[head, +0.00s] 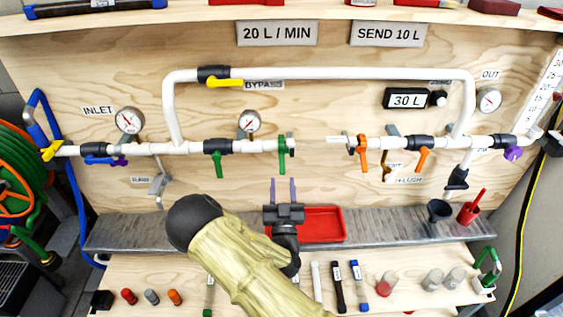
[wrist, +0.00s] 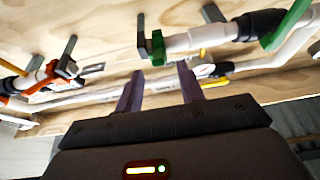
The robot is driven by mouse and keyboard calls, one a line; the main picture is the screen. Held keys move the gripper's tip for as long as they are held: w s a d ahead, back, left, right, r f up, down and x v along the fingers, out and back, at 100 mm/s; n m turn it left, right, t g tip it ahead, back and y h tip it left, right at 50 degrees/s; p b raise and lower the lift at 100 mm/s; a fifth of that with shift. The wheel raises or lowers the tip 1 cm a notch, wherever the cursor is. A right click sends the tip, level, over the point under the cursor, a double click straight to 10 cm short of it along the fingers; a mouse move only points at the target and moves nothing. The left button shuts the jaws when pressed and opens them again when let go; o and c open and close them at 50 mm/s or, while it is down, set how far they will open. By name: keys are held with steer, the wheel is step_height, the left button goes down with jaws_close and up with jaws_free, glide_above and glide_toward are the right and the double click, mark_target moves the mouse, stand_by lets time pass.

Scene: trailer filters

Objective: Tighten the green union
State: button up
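The green union (head: 282,153) sits at the right end of the left white pipe run, at the open gap in the middle of the board. It also shows in the wrist view as a green ring (wrist: 158,48) on the pipe end. My gripper (head: 283,181) is below the union in the head view, with its two purple fingers apart and nothing between them. In the wrist view the fingers (wrist: 159,72) point toward the board, and the green union appears just beyond the gap between them, not visibly touched.
An orange union (head: 362,150) stands across the pipe gap. A green-handled valve (head: 217,158) is left of the green union. A red tray (head: 320,224) lies on the grey shelf (head: 140,236) behind my gripper. Bypass pipe (head: 330,73) runs above.

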mark_target(282, 174)
steer(key=p+x, duration=0.1)
steer(key=x, duration=0.5)
steer(key=shift+w+r+p, duration=0.1)
steer(key=shift+w+p, duration=0.2)
steer(key=shift+w, duration=0.1)
steer(key=shift+c, duration=0.2)
jaws_close()
